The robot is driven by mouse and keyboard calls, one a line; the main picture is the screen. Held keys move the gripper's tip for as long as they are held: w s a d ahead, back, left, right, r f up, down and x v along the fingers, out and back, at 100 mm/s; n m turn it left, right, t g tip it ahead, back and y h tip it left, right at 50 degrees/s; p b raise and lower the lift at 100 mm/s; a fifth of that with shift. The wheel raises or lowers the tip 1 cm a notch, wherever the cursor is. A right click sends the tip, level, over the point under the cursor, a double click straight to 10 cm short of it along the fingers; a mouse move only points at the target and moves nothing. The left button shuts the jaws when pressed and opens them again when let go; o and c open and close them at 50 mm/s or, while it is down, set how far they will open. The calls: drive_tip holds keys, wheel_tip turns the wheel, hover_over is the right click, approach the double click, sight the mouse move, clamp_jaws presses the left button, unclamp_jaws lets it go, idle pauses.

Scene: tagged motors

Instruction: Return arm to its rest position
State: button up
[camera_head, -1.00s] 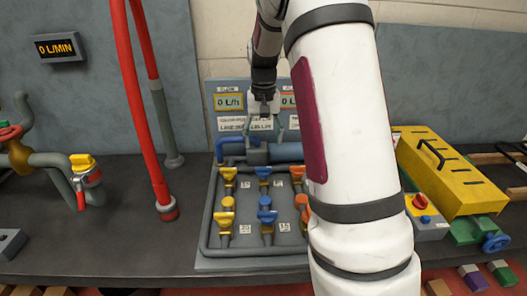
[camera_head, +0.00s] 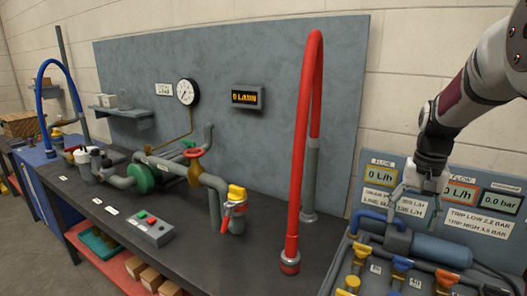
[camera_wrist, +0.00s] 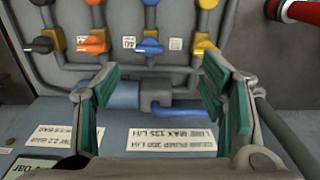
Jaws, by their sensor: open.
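My gripper (camera_head: 423,190) is at the right in the head view, in front of the grey panel with the flow displays (camera_head: 381,174). In the wrist view my gripper (camera_wrist: 170,100) shows two green-padded fingers spread wide apart with nothing held between them. Behind the fingers are a blue cylinder with pipe fittings (camera_wrist: 155,92) and white printed labels (camera_wrist: 188,141). My arm comes in from the upper right of the head view. Whether the fingers touch the panel cannot be told.
Valves with yellow, blue and orange handles (camera_head: 402,264) sit below my gripper. A tall red hose (camera_head: 303,130) stands left of it.

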drive_tip(key=s+a+r+n+t, duration=0.2)
drive_tip(key=s+a+r+n, duration=0.1)
drive_tip(key=s+a+r, duration=0.75)
drive_tip(key=s+a+f+n+t+p, duration=0.1)
drive_tip(key=s+a, duration=0.3)
drive_tip(key=s, duration=0.4)
drive_tip(key=s+a+f+n, duration=0.1)
drive_tip(key=s+a, duration=0.3)
drive_tip(key=s, duration=0.4)
drive_tip(key=shift+s+n+t+p, duration=0.35)
drive_tip(key=shift+s+n+t, duration=0.05)
drive_tip(key=shift+n, duration=0.3)
drive_tip(key=shift+w, duration=0.1)
